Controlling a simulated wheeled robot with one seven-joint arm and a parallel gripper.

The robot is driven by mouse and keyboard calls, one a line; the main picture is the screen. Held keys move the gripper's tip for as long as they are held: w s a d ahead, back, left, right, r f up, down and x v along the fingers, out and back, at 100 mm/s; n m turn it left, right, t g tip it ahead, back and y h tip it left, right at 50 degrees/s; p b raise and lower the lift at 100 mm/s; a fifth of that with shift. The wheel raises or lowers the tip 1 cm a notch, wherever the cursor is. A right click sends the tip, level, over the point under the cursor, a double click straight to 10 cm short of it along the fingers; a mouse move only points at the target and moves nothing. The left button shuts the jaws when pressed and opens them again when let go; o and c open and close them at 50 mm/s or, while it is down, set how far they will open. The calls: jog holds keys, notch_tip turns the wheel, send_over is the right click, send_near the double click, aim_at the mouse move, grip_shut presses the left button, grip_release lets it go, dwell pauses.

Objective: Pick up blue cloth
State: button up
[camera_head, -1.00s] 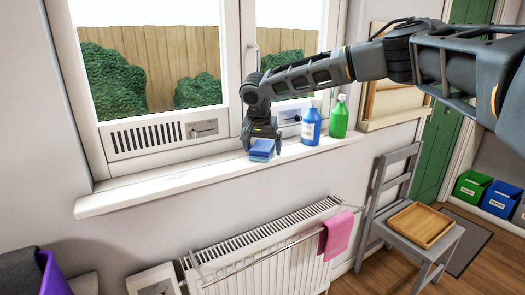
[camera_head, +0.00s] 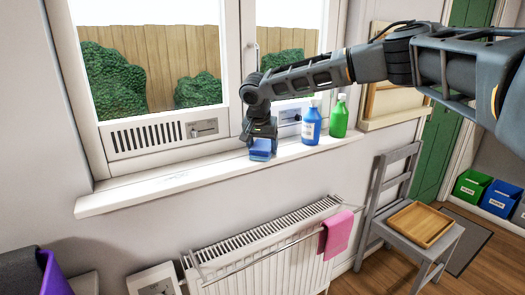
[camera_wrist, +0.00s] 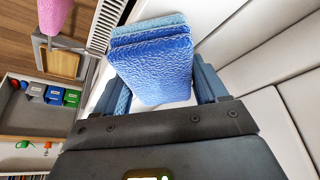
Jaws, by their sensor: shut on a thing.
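The blue cloth (camera_head: 261,152) is a folded, textured stack at the windowsill (camera_head: 180,182), left of the blue bottle. My gripper (camera_head: 261,142) is over it from above and shut on it. In the wrist view the cloth (camera_wrist: 155,65) sits between the two fingers (camera_wrist: 165,90), with lighter blue layers behind a darker one. The gripper hides part of the cloth in the head view. I cannot tell whether the cloth still touches the sill.
A blue bottle (camera_head: 311,127) and a green bottle (camera_head: 338,118) stand on the sill to the right. The window is behind. Below are a radiator (camera_head: 265,245) with a pink cloth (camera_head: 337,235) and a chair (camera_head: 425,240) with a wooden tray (camera_head: 420,222). The sill's left part is clear.

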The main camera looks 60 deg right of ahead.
aim_at(264, 145)
jog(key=shift+s+r, duration=0.1)
dwell(0.3)
jog(key=shift+s+a+r+b, duration=0.1)
jog(key=shift+r+b, duration=0.2)
jog(key=shift+b, duration=0.05)
notch_tip(264, 145, up, 6)
jog(key=shift+r+b, duration=0.25)
jog(key=shift+b, duration=0.25)
jog(key=s+a+b, duration=0.1)
jog(key=s+a, duration=0.2)
jog(key=s, duration=0.2)
jog(key=s+a, duration=0.3)
jog(key=s, duration=0.3)
jog(key=s+a+b, duration=0.1)
jog(key=s+a, duration=0.3)
jog(key=s, duration=0.1)
jog(key=shift+s+a+b, duration=0.1)
jog(key=shift+s+b, duration=0.25)
jog(key=o, duration=0.6)
jog(key=c, duration=0.4)
jog(key=shift+w, duration=0.1)
